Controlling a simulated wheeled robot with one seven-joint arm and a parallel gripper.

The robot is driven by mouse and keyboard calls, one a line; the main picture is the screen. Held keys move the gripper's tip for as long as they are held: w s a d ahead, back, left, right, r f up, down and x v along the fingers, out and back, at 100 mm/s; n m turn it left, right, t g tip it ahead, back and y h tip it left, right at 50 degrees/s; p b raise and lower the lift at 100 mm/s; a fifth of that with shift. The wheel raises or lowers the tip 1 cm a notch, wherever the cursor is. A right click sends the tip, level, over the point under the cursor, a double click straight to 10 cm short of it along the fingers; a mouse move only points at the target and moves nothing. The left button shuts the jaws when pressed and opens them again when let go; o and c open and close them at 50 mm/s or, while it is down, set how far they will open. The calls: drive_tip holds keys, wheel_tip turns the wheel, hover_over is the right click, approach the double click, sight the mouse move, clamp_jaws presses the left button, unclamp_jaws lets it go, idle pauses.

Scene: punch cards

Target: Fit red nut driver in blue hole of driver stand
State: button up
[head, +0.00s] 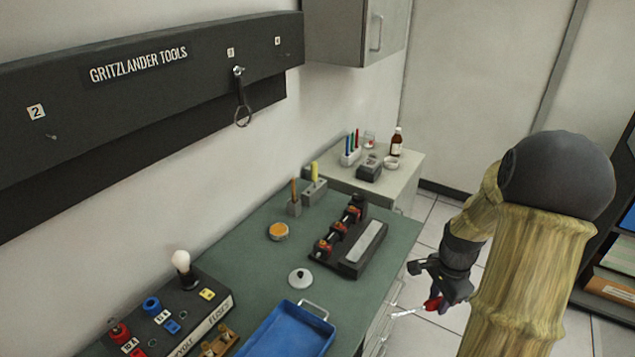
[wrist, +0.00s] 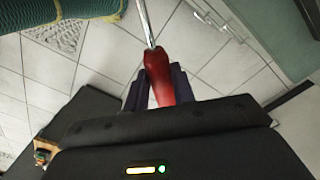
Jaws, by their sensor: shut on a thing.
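My gripper (head: 440,288) is shut on the red nut driver (head: 433,303) and holds it in the air over the floor, right of the green bench. In the wrist view the driver's red handle (wrist: 168,78) sits between the dark fingers (wrist: 160,88), with its metal shaft pointing away toward the picture's top. No hole clearly marked blue is visible. A small pale holder (head: 351,157) with green, blue and red upright items stands on the far cabinet; I cannot tell whether it is the driver stand.
The green bench (head: 252,249) carries a black fixture (head: 350,262), a blue tray (head: 290,332), a white lid (head: 300,278), an orange-topped dish (head: 278,231) and small grey blocks. Drawer handles project from the bench's right side. Open tiled floor (wrist: 45,95) lies below my gripper.

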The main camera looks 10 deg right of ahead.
drive_tip(key=shift+s+d+r, duration=0.1)
drive_tip(key=shift+s+d, duration=0.1)
drive_tip(key=shift+s, duration=0.35)
drive_tip(key=shift+w, duration=0.1)
drive_tip(key=shift+w+a+f, duration=0.2)
drive_tip(key=shift+w+f, duration=0.05)
drive_tip(key=w+a+f+n, duration=0.2)
drive_tip(key=a+f+n, duration=0.2)
drive_tip(key=a+n, duration=0.1)
drive_tip(key=w+a+f+n, duration=0.3)
drive_tip(key=a+f+n, duration=0.1)
drive_tip(key=a+n, duration=0.2)
drive_tip(key=w+a+f+n, duration=0.3)
drive_tip(key=a+f+n, duration=0.2)
drive_tip(key=a, duration=0.2)
drive_tip(key=shift+w+a, duration=0.2)
drive_tip(key=shift+a, duration=0.2)
